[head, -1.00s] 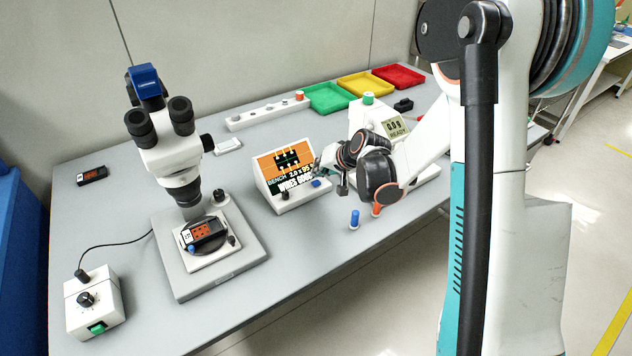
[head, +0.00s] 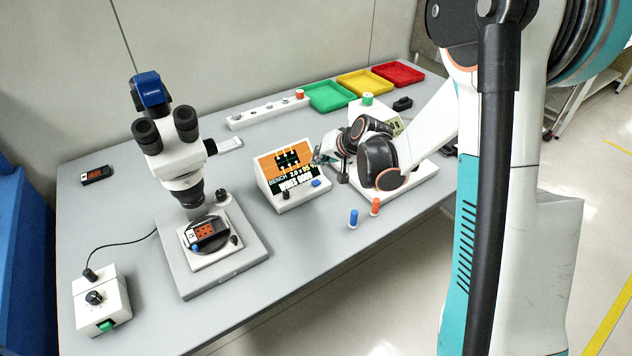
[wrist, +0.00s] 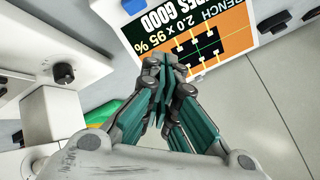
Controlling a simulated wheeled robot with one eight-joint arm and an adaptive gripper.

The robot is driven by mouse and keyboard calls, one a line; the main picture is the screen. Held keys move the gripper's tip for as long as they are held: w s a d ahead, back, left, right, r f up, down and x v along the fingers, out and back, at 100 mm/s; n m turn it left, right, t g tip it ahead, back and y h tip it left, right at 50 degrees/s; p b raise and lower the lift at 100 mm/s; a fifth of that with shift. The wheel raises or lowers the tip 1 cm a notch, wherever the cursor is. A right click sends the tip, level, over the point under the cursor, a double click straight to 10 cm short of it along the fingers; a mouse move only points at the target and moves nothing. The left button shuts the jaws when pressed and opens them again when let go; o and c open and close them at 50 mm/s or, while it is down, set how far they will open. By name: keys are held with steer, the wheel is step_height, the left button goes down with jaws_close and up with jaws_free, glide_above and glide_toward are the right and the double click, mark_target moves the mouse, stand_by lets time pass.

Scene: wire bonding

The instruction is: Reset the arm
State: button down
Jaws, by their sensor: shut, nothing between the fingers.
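My gripper (wrist: 165,85) is shut and empty in the wrist view, its teal-padded fingers meeting in front of the bench display. In the head view my gripper (head: 322,158) is small and sits just right of the white display box (head: 298,196), above the table. Its fingertips overlap the display's right edge there; I cannot tell the exact gap. The display screen (wrist: 195,40) shows orange and black panels with text in the wrist view. My arm reaches in from the right and hides part of the white scale (head: 425,172) behind it.
A microscope (head: 180,150) stands on the left over a dark device (head: 208,233). A control box (head: 102,300) is at front left. Blue (head: 353,218) and orange (head: 375,206) pegs stand near the front edge. Green (head: 330,96), yellow (head: 364,83) and red (head: 398,73) trays lie at the back.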

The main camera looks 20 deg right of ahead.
steer(key=shift+r, duration=0.1)
steer(key=s+a+r+n+h, duration=0.2)
steer(key=s+r, duration=1.1)
steer(key=s, duration=0.3)
steer(key=s+d+r+n+g+h, duration=0.1)
steer(key=s+n, duration=0.1)
steer(key=s, duration=1.6)
steer(key=shift+r+h, duration=0.15)
steer(key=shift+h, duration=0.25)
